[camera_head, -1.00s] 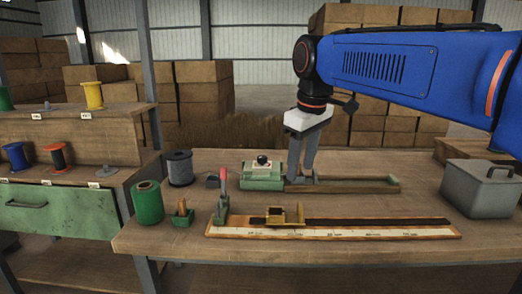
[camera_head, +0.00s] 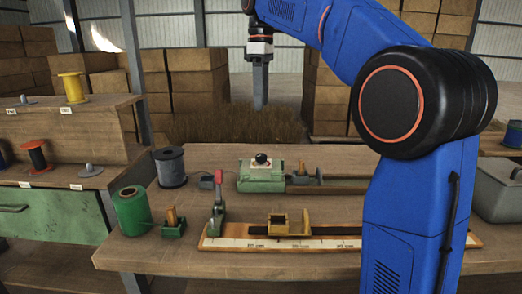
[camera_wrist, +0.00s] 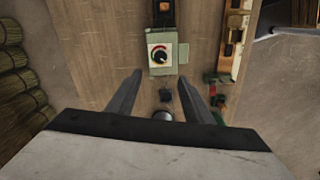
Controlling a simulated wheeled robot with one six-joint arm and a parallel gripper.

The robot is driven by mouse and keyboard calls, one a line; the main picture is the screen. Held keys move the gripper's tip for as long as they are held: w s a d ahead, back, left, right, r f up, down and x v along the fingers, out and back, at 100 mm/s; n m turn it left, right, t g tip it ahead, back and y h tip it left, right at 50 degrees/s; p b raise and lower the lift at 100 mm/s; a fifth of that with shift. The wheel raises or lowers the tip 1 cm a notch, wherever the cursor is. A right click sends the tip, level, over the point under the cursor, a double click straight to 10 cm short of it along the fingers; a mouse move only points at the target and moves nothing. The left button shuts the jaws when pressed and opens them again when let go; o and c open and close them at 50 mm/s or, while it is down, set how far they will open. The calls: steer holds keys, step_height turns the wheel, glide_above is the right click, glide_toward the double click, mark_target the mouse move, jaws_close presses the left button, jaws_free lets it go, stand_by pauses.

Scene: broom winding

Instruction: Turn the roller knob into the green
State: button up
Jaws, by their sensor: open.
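The roller knob (camera_head: 262,158) is a small black knob on a white plate, on top of a green box (camera_head: 262,180) on the workbench. In the wrist view the knob (camera_wrist: 158,57) sits on a white dial with a red arc along its upper side. No green zone can be made out on the dial, and the pointer is too small to read surely.
A rail runs right from the box, carrying a small fitting (camera_head: 302,178). A ruler board (camera_head: 280,243) with a red-handled clamp (camera_head: 217,195) lies in front. A grey spool (camera_head: 171,168), a dark block (camera_head: 207,181) and a green spool (camera_head: 131,212) stand left.

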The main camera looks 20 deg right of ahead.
mark_target(261, 155)
step_height(261, 155, down, 17)
steer(key=shift+r, duration=0.1)
stand_by(0.5)
steer(key=c, duration=1.1)
